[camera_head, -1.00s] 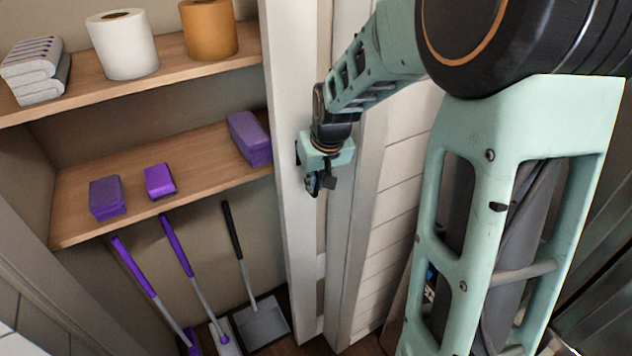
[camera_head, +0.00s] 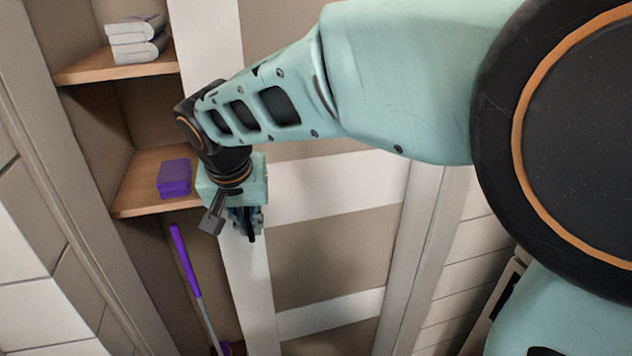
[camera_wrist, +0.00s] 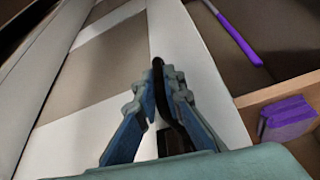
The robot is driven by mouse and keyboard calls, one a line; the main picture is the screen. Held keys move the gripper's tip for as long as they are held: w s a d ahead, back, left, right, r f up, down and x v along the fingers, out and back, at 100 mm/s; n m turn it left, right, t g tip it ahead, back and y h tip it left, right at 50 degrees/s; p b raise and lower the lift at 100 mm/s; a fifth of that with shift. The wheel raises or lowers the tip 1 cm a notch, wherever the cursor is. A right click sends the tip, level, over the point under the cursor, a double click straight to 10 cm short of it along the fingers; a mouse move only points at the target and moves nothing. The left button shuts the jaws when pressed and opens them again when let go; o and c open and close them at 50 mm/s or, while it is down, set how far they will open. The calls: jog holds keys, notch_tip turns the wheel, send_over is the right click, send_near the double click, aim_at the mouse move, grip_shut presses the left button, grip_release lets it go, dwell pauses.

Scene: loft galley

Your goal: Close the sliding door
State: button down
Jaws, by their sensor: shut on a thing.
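The sliding door (camera_head: 330,235) has a white frame with beige panels and covers the right part of the closet opening. Its leading white upright (camera_head: 252,290) is at mid-left, and the left part of the closet is still open. The door also shows in the wrist view (camera_wrist: 112,65). My gripper (camera_head: 245,230) is at this upright, with its fingers (camera_wrist: 162,78) shut on a narrow dark part that looks like the door's handle. The fingers hide most of it.
The left door frame (camera_head: 75,190) bounds the gap. The gap in front of the frame looks clear.

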jog(key=s+a, duration=0.2)
jog(key=a, duration=0.5)
jog(key=s+a, duration=0.3)
jog(key=a, duration=0.4)
jog(key=shift+a+b, duration=0.35)
jog(key=c, duration=2)
grip_release()
jog(key=shift+w, duration=0.1)
jog(key=v, duration=1.2)
jog(key=shift+d, duration=0.1)
jog(key=shift+c, duration=0.2)
